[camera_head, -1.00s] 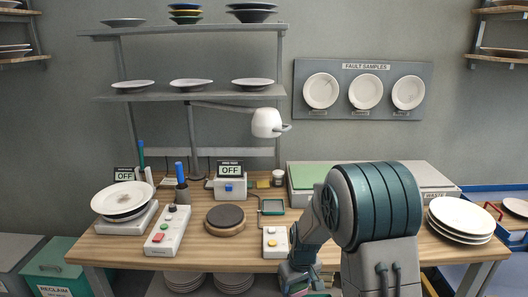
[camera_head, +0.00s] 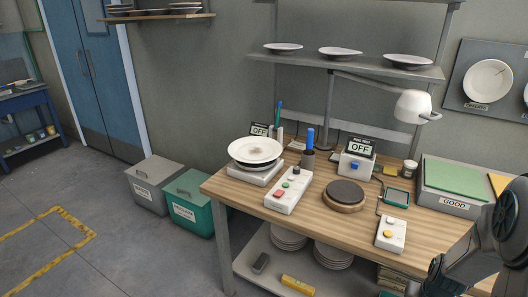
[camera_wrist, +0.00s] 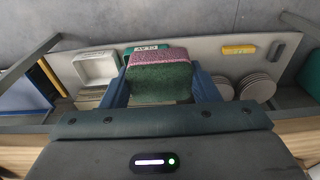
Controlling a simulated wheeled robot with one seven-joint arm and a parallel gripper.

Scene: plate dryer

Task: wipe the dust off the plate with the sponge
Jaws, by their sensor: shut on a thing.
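The plate (camera_head: 255,150) lies on a low white stand at the left end of the table in the head view, with a brownish smudge on its middle. The sponge (camera_wrist: 160,82), a green block with a pink layer, shows in the wrist view between the two blue fingers of my gripper (camera_wrist: 161,92). My gripper is shut on it. The gripper is low at the front of the table, far to the right of the plate, over the lower shelf. In the head view my arm fills the lower right corner and the fingers are hardly visible.
A control box with buttons (camera_head: 289,191), a dark round turntable (camera_head: 345,192) and a smaller button box (camera_head: 391,234) stand on the table. A lamp (camera_head: 412,106) overhangs it. The lower shelf holds stacked plates (camera_head: 333,256) and a yellow block (camera_head: 298,285). Bins (camera_head: 189,203) stand left.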

